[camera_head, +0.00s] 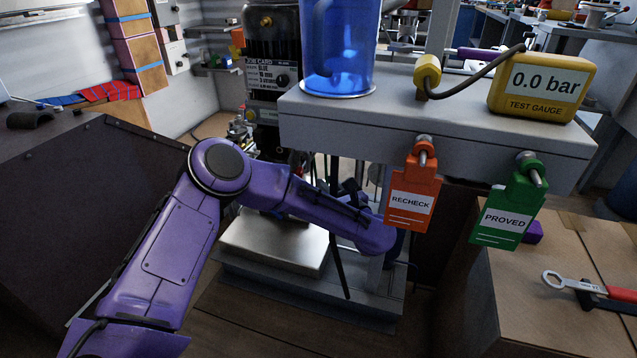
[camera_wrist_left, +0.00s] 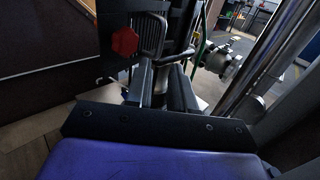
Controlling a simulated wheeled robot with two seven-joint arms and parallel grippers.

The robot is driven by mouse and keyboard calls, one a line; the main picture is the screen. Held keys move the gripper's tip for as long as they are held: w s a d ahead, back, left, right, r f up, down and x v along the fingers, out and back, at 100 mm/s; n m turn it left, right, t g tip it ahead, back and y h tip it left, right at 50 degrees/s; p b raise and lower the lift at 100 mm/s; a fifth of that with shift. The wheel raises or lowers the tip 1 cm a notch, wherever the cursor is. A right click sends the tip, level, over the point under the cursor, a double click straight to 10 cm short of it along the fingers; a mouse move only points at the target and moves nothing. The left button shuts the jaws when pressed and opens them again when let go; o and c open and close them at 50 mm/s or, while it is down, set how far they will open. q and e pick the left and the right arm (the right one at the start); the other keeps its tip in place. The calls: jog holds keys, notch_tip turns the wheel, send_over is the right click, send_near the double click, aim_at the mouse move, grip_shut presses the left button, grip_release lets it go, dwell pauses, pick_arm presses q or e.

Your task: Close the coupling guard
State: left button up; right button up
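My left arm reaches low beneath the grey shelf in the head view. Its hand (camera_head: 376,232) is there, with dark fingers partly hidden by the arm and shadow. In the left wrist view, the two dark fingers of my left gripper (camera_wrist_left: 160,75) stand apart with a narrow gap. Just beyond the fingertips are a dark ribbed, rounded frame (camera_wrist_left: 151,36), possibly the coupling guard, and a grey cylindrical part (camera_wrist_left: 174,56). I cannot tell whether the fingers touch either. A red hexagonal knob (camera_wrist_left: 125,41) sits left of the frame. My right gripper is not in view.
A grey shelf (camera_head: 330,125) overhangs the hand, carrying a blue cylinder (camera_head: 340,45) and a yellow gauge (camera_head: 542,88). Orange (camera_head: 411,195) and green (camera_head: 508,207) tags hang from it. A metal block (camera_head: 270,242) is below; a cardboard-coloured bench (camera_head: 540,315) stands at right.

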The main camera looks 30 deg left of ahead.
aim_at(309, 162)
pick_arm(q)
jog(key=b+x, duration=0.2)
jog(key=x, duration=0.7)
jog(key=shift+w, duration=0.15)
jog(key=shift+w+a+r, duration=0.1)
jog(key=shift+w+a, duration=0.15)
jog(key=shift+a, duration=0.25)
grip_shut()
